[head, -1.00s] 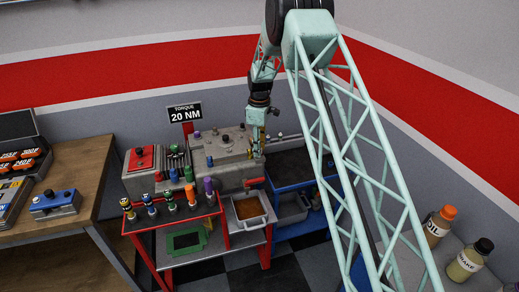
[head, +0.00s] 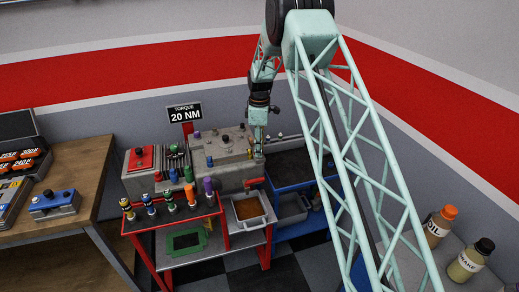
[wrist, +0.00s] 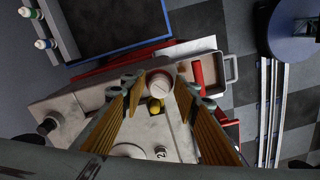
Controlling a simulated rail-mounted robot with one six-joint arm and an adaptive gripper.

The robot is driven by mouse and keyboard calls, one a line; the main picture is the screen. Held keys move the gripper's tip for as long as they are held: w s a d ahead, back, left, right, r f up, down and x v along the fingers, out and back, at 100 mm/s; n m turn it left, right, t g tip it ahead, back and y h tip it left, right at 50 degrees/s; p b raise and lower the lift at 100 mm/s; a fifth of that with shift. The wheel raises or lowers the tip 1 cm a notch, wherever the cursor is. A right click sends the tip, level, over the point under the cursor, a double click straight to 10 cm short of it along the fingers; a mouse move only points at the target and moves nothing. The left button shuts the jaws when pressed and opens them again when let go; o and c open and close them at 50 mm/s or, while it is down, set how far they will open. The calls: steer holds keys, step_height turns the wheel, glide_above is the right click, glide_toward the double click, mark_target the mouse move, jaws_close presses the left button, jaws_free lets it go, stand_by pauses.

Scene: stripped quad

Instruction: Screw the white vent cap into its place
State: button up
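The white vent cap (wrist: 160,84) shows as a round white top between my fingertips in the wrist view. In the head view my gripper (head: 258,152) points down at the right end of the grey engine block (head: 237,177). The cap's underside and its seat are hidden, so I cannot tell whether it is threaded in.
A red handle (wrist: 197,75) lies just right of my fingers, near a grey pan (head: 250,222). A blue cart (head: 303,227) is to the right. A sign (head: 185,113) reads torque 20 NM.

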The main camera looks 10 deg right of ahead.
steer(key=shift+n, duration=1)
steer(key=c, duration=0.7)
steer(key=shift+c, duration=0.2)
steer(key=shift+m, duration=0.4)
steer(key=shift+m+b, duration=0.35)
steer(key=shift+m, duration=0.25)
steer(key=shift+m, duration=0.4)
